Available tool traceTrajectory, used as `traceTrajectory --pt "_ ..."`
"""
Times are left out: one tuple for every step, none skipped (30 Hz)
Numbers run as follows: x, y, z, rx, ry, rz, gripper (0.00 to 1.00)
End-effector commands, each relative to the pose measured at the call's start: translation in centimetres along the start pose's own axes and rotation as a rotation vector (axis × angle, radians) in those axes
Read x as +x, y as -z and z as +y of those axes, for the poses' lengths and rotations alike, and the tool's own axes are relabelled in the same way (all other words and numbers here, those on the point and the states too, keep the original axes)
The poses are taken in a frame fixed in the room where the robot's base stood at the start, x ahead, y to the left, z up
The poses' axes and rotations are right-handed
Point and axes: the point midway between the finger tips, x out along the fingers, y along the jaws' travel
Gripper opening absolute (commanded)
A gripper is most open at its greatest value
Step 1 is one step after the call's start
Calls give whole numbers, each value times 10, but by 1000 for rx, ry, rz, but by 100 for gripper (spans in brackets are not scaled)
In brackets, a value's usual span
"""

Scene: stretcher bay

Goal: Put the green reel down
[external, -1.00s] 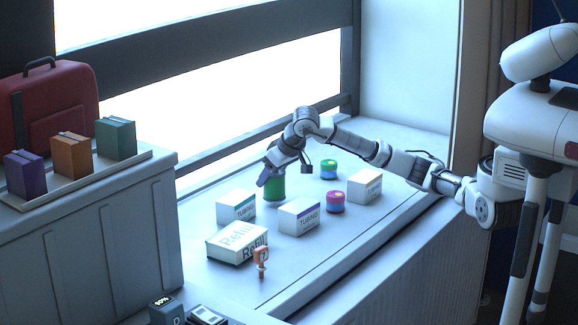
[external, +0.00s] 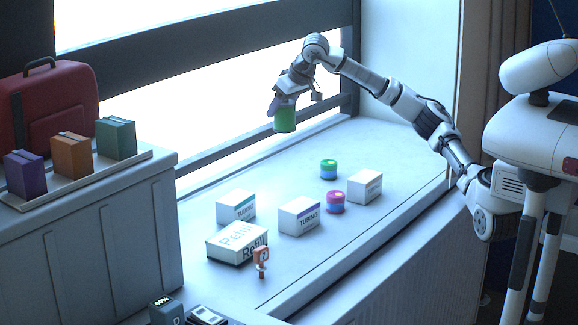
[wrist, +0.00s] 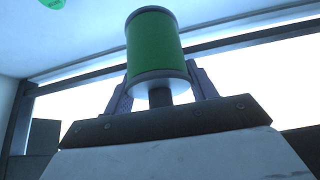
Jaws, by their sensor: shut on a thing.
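The green reel (external: 285,118) is in my gripper (external: 277,104), raised well above the window ledge in the external view. My gripper is shut on it. In the wrist view the green reel (wrist: 154,44) stands between the two fingers (wrist: 160,88), with its dark rims at both ends. The fingers are partly hidden behind the reel, so the exact contact cannot be seen.
On the ledge (external: 385,145) stand white boxes (external: 299,216), a Refill box (external: 237,243), a green-and-blue round container (external: 328,169), a pink-and-blue one (external: 335,202) and a small orange item (external: 262,262). The ledge's back strip is clear.

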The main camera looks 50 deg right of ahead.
Motion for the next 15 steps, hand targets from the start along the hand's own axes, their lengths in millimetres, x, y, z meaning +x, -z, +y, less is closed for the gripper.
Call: traceTrajectory --pt "5 -5 22 23 -19 4 33" --pt "4 -6 31 31 -24 4 33" --pt "3 -8 43 43 -31 4 33" --pt "1 -8 51 52 -36 5 33" --pt "0 -9 58 60 -40 4 33" --pt "-2 -10 66 68 -45 5 33" --pt "-3 -11 71 73 -47 5 33" --pt "-3 -12 75 77 -49 6 33" --pt "-2 -13 78 81 -50 5 33" --pt "0 -15 80 83 -50 4 33" --pt "4 -18 82 84 -51 3 33" --pt "11 -22 82 85 -50 2 33" --pt "17 -26 82 84 -50 1 33" --pt "23 -30 82 83 -49 2 33" --pt "32 -36 82 84 -49 1 33"
